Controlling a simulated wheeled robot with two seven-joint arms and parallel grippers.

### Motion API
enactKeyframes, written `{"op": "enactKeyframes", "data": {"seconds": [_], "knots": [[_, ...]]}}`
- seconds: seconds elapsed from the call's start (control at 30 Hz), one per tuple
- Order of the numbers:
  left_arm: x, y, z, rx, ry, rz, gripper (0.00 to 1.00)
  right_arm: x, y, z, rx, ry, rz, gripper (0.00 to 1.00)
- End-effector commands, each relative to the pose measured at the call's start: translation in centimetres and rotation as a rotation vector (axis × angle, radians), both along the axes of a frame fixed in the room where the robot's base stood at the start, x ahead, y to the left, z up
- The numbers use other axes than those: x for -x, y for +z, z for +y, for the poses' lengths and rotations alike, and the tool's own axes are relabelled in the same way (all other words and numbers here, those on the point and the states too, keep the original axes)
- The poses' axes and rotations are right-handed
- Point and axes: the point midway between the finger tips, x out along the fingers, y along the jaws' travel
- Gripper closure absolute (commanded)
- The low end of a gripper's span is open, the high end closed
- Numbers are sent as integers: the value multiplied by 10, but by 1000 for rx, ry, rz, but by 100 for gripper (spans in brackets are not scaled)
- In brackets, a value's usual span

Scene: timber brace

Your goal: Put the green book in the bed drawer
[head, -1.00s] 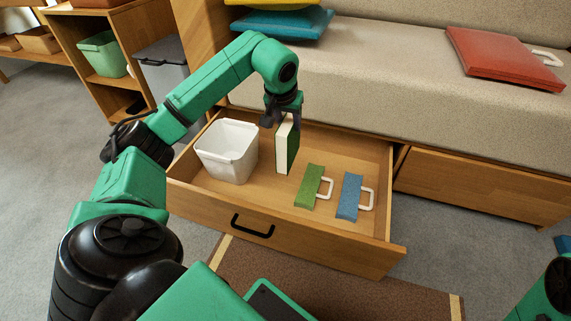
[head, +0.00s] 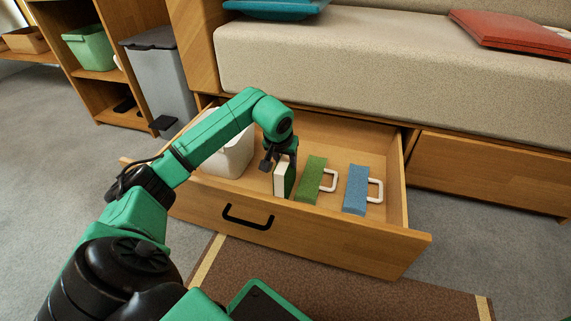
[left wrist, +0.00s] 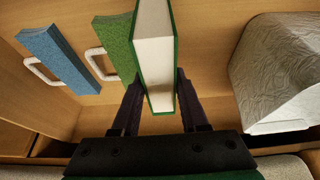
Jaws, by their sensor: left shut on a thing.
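The green book (head: 291,177), with a green cover and white page edges, stands upright inside the open bed drawer (head: 345,238). My left gripper (head: 280,160) is shut on its upper part. The left wrist view shows the book (left wrist: 155,62) between the two dark fingers (left wrist: 157,100). The book is left of a green block with a white handle in the head view. I cannot tell whether its lower edge touches the drawer floor. My right gripper is not in view.
In the drawer are a white bin (head: 235,153), partly behind my arm, the green handled block (head: 311,180) and a blue handled block (head: 356,190). The sofa bed seat (head: 400,85) is behind, with a red cushion (head: 510,32). A grey bin (head: 160,80) stands at left.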

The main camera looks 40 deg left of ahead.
Motion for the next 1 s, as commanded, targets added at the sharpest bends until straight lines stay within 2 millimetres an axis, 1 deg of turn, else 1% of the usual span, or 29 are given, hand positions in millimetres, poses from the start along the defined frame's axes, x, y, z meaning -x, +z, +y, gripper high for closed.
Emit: {"op": "enactKeyframes", "data": {"seconds": [0.03,0.17,0.2,0.23,0.27,0.53,0.63,0.77,0.9,1.0], "knots": [[0,2,0,0,0,-2,100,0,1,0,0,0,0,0],[0,-2,0,0,0,-2,100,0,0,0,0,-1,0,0],[0,-2,0,1,0,-1,45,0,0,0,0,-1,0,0],[0,-2,0,1,0,-1,34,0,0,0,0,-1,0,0],[0,-2,0,1,0,0,27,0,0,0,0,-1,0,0],[0,-2,0,1,0,0,27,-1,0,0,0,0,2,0],[1,6,0,0,0,0,27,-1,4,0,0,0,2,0],[9,35,-2,-3,-1,-2,27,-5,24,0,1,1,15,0],[24,73,-8,-3,-1,-2,27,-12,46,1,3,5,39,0],[33,95,-11,-4,-1,0,27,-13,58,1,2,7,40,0]]}}
